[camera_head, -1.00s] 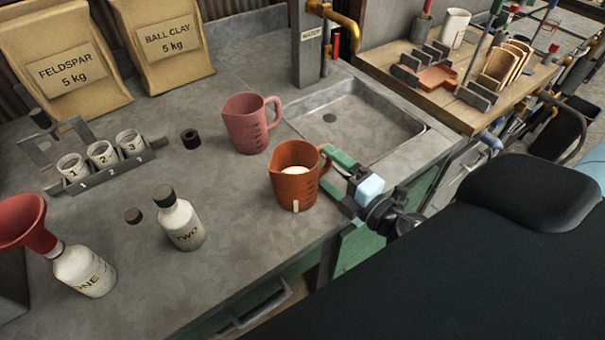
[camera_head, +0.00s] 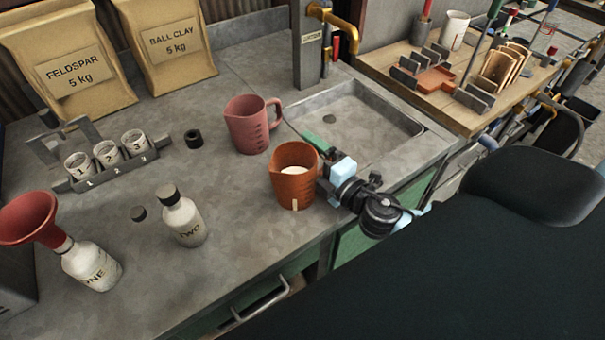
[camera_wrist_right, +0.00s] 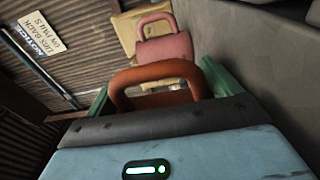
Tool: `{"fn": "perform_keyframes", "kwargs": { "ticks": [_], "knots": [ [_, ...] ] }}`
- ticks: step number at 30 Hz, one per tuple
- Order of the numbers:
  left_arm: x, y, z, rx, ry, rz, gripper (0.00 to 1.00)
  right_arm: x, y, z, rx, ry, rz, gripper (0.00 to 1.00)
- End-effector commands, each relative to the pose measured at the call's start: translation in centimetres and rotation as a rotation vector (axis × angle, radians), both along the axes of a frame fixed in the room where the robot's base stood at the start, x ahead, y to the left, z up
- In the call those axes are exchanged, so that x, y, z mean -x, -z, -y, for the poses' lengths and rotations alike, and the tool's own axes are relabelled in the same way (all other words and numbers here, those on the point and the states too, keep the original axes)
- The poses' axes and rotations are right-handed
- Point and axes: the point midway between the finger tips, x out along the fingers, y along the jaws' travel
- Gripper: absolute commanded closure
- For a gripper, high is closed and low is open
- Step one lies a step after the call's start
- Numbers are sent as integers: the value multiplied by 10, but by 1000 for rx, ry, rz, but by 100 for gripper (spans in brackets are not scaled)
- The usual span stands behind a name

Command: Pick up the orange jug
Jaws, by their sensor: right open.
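The orange jug (camera_head: 293,182) stands upright on the grey counter and has pale contents inside. My right gripper (camera_head: 322,150) is at the jug's right side, where the handle is. In the right wrist view the orange handle (camera_wrist_right: 155,72) lies between the two green fingers of my right gripper (camera_wrist_right: 158,90). The fingers are spread, with the handle between them. In the head view the gripper hides most of the handle. My left gripper is not in view.
A pink jug (camera_head: 249,126) stands just behind the orange jug. A sink (camera_head: 365,122) lies behind and right of my gripper. Bottle TWO (camera_head: 184,221) and bottle ONE with a red funnel (camera_head: 92,266) stand to the left.

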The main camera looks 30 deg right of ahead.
Motion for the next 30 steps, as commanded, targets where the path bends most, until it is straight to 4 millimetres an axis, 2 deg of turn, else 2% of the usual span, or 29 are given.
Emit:
{"fn": "perform_keyframes", "kwargs": {
  "ticks": [1,13,22,26,30],
  "knots": [
    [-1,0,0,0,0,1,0,0,0,0,0,0,0,11],
    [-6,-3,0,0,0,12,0,0,-1,0,-1,0,3,61],
    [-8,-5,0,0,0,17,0,0,-5,0,-2,-1,4,62],
    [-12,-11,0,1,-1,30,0,0,-19,0,-1,-1,9,62],
    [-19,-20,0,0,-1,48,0,-1,-42,-1,0,-2,12,62]
  ]
}}
